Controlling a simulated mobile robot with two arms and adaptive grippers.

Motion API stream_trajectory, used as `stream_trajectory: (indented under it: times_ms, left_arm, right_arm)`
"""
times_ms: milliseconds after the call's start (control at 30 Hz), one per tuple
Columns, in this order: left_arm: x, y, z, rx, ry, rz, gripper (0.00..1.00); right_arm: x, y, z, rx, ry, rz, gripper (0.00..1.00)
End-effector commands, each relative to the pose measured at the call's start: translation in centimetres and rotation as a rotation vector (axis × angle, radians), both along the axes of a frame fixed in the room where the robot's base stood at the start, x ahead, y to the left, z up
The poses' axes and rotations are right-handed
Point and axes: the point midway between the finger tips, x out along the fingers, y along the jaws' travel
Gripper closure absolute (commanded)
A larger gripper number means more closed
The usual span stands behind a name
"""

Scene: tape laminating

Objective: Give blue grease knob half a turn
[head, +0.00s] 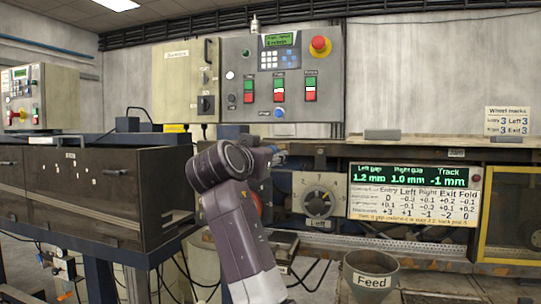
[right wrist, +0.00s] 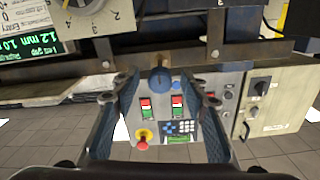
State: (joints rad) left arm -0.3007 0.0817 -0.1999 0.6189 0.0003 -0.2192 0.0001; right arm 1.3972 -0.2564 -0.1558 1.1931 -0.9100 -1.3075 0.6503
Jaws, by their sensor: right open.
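The blue grease knob (right wrist: 161,82) shows in the right wrist view, close to the camera and below a dark beam. My right gripper (right wrist: 160,92) is open, with one finger on each side of the knob. I see gaps between the fingers and the knob, and the gripper appears apart from it. In the head view my right arm rises from the bottom middle and hides most of its own gripper, with only a small bluish part showing at its far end. My left gripper is in neither view.
The control panel (head: 267,80) has red and green buttons, a red stop button (head: 320,45) and another blue knob (head: 279,113). A grey dial (head: 319,201) and a gap display (head: 408,177) sit to the right. A Feed funnel (head: 371,275) stands below.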

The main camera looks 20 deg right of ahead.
Motion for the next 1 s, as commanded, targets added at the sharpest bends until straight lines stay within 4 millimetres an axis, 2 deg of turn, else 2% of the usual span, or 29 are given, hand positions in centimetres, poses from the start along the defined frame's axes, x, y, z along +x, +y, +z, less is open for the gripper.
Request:
stream_trajectory:
  times_ms: [300, 500, 1000]
  left_arm:
    - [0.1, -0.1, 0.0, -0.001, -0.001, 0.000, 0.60]
    - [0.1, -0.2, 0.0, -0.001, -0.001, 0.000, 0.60]
    - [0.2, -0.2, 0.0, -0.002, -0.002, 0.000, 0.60]
  right_arm:
    - [-5.6, 4.0, -0.1, 0.003, -0.001, 0.005, 0.60]
    - [-7.7, 5.4, -0.2, 0.003, 0.002, 0.003, 0.60]
    - [-8.3, 5.7, -0.1, 0.001, 0.002, 0.002, 0.60]
